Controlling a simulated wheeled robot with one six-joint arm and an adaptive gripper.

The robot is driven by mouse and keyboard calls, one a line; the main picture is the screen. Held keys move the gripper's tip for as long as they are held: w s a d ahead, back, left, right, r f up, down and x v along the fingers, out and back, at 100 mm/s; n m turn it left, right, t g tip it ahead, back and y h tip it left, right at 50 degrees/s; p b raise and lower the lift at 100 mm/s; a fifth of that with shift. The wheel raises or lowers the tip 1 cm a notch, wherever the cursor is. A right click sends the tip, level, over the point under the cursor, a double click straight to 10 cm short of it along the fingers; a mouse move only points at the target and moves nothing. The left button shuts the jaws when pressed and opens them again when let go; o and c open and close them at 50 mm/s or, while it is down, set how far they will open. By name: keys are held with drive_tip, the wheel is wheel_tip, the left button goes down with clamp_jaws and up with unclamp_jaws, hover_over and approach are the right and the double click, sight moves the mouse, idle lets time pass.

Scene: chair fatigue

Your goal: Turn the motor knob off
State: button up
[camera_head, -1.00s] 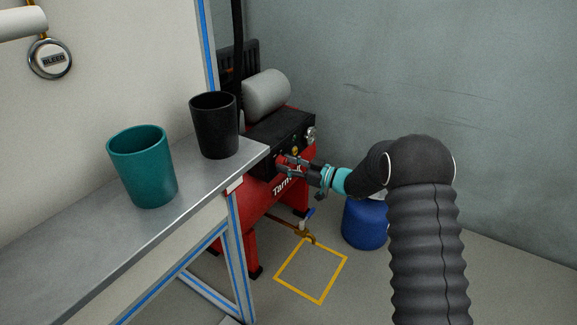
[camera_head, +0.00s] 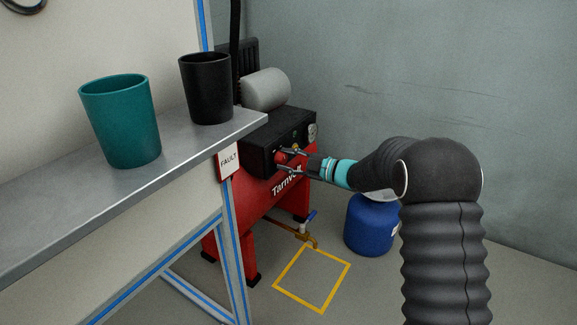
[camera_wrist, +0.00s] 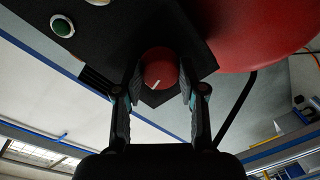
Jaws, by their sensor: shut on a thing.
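The motor knob is a round red knob (camera_wrist: 160,70) with a white pointer line, on a black control box (camera_head: 262,148). In the wrist view its pointer slants toward the lower left of the knob. The red knob also shows in the head view (camera_head: 281,157). My gripper (camera_wrist: 161,84) has one finger on each side of the knob and is shut on it. In the head view my gripper (camera_head: 287,160) reaches the box's front face from the right. The fingertips partly cover the knob's sides.
A green button (camera_wrist: 62,27) sits beside the knob. A steel bench (camera_head: 60,195) with a teal cup (camera_head: 122,125) and a black cup (camera_head: 207,90) stands left. A "FAULT" tag (camera_head: 228,160) hangs at its corner. A blue container (camera_head: 370,225) and yellow floor square (camera_head: 312,280) lie below.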

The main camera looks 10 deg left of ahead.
drive_tip(key=shift+n, duration=1.1)
drive_tip(key=o, duration=1.1)
drive_tip(key=shift+o, duration=0.2)
drive_tip(key=shift+d, duration=0.1)
drive_tip(key=v, duration=1.1)
drive_tip(key=shift+s+d+r, duration=0.15)
drive_tip(key=shift+s+d, duration=0.1)
drive_tip(key=shift+d, duration=0.1)
